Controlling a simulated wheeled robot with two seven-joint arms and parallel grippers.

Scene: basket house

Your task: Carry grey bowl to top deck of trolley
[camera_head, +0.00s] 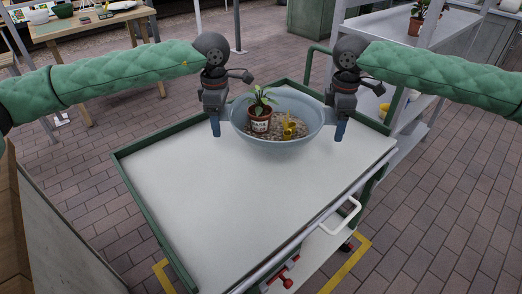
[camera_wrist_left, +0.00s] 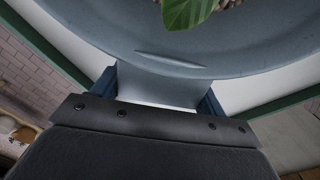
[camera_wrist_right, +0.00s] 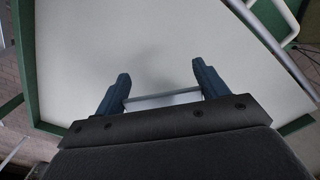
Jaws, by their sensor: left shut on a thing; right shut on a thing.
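The grey bowl (camera_head: 277,149) is upright over the far part of the trolley's top deck (camera_head: 240,195). It holds a small potted plant (camera_head: 260,118), a yellow item (camera_head: 289,130) and brown loose filling. My left gripper (camera_head: 215,131) is shut on the bowl's left side; the left wrist view shows the bowl's lug (camera_wrist_left: 158,85) between the fingers. My right gripper (camera_head: 340,131) is at the bowl's right side, shut on its edge. The right wrist view shows a pale strip between its fingers, and the bowl is hidden there. Whether the bowl touches the deck I cannot tell.
A grey shelf unit (camera_head: 410,118) stands behind right. A wooden table (camera_head: 90,28) is at the back left. The deck's near part is clear.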

